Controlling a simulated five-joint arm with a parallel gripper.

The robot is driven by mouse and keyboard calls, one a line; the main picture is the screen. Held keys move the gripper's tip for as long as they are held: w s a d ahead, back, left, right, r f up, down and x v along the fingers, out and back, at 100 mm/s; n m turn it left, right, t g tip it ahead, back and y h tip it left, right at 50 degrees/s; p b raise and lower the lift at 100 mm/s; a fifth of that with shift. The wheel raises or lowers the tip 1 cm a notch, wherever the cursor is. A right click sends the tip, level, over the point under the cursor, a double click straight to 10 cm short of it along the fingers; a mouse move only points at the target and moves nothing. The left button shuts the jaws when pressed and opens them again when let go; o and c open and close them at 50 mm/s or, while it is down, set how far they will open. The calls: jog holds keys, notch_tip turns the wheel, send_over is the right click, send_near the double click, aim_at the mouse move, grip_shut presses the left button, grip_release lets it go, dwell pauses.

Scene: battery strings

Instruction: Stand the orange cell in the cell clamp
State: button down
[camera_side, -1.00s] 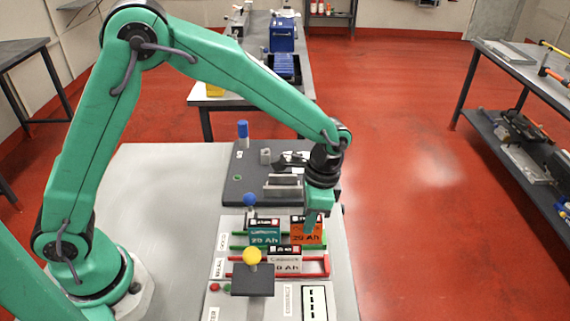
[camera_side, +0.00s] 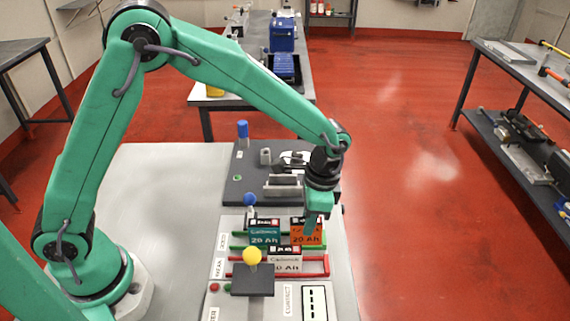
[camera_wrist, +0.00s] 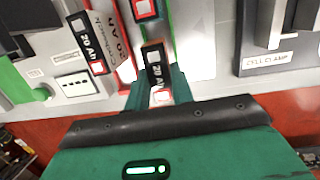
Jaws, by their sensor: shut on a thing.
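The orange cell (camera_side: 306,236) stands in the green-railed rack, at the right end beside a teal cell (camera_side: 264,236). My gripper (camera_side: 312,226) is down over it and shut on it. In the wrist view the cell's dark top with its 20 Ah label (camera_wrist: 157,72) lies between my green fingers. The fingers hide part of the cell in the side view. The cell clamp (camera_side: 283,186) is a grey block on the dark plate behind the racks. Part of the clamp shows at the upper right of the wrist view (camera_wrist: 268,25), above its label.
A light cell (camera_side: 285,262) stands in the red-railed rack (camera_side: 327,266) in front. A yellow-knobbed lever (camera_side: 252,256) and a blue-knobbed lever (camera_side: 250,200) rise at the left of the racks. A blue-topped post (camera_side: 242,130) stands at the dark plate's back left.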

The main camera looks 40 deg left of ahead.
jog(key=shift+f, duration=0.25)
jog(key=c, duration=1.1)
grip_release()
jog(key=shift+w+d+r, duration=0.1)
jog(key=shift+w+r, duration=0.1)
jog(key=shift+r, duration=1.1)
jog(key=shift+w+d+r, duration=0.1)
jog(key=shift+w+r, duration=0.1)
jog(key=shift+r, duration=1.05)
jog(key=shift+w+d+r, duration=0.1)
jog(key=shift+w+r, duration=0.1)
jog(key=shift+r, duration=1.1)
